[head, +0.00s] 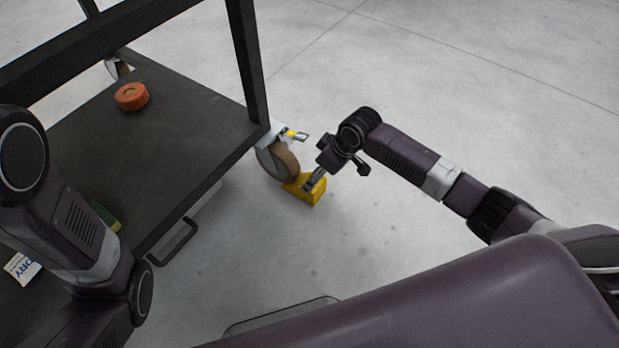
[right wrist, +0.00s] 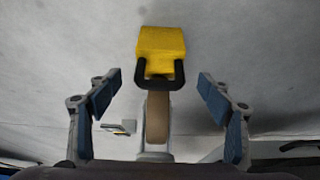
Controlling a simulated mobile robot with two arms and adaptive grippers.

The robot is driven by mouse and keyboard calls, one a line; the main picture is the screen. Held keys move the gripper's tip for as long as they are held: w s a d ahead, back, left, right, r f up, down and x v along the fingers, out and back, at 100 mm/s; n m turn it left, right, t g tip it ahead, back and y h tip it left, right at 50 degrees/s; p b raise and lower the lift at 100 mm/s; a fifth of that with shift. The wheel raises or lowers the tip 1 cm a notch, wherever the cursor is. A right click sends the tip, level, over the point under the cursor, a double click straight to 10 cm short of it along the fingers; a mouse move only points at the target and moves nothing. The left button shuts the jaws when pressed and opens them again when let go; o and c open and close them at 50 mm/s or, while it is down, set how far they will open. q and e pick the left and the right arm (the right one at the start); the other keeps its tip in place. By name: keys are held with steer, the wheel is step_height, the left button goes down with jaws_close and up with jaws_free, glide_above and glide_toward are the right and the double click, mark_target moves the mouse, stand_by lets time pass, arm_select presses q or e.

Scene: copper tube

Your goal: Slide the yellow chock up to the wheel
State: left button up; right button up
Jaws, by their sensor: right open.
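The yellow chock (head: 312,196) lies on the floor right beside the brown caster wheel (head: 277,160) at the corner of the dark cart. In the head view its left end seems to meet the wheel's foot; I cannot tell whether they touch. In the right wrist view the chock (right wrist: 161,44) shows a black handle (right wrist: 160,80), with the wheel (right wrist: 157,118) in line below it. My right gripper (head: 311,180) is over the chock. In the wrist view its blue-padded fingers (right wrist: 161,97) are wide apart with nothing between them gripped. My left gripper is out of view; only its arm shows.
The cart's dark deck (head: 185,100) holds an orange round object (head: 132,96). A metal handle (head: 175,243) sticks out from its near side, and a caster brake lever (head: 299,136) sits above the wheel. The grey floor right of the chock is clear apart from my arm.

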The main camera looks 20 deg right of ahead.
mark_target(302, 178)
stand_by(0.3)
steer(key=b+x, duration=0.6)
steer(key=x, duration=0.1)
steer(key=shift+w+f, duration=0.15)
steer(key=shift+f, duration=0.25)
steer(key=c, duration=1.6)
steer(key=o, duration=1.6)
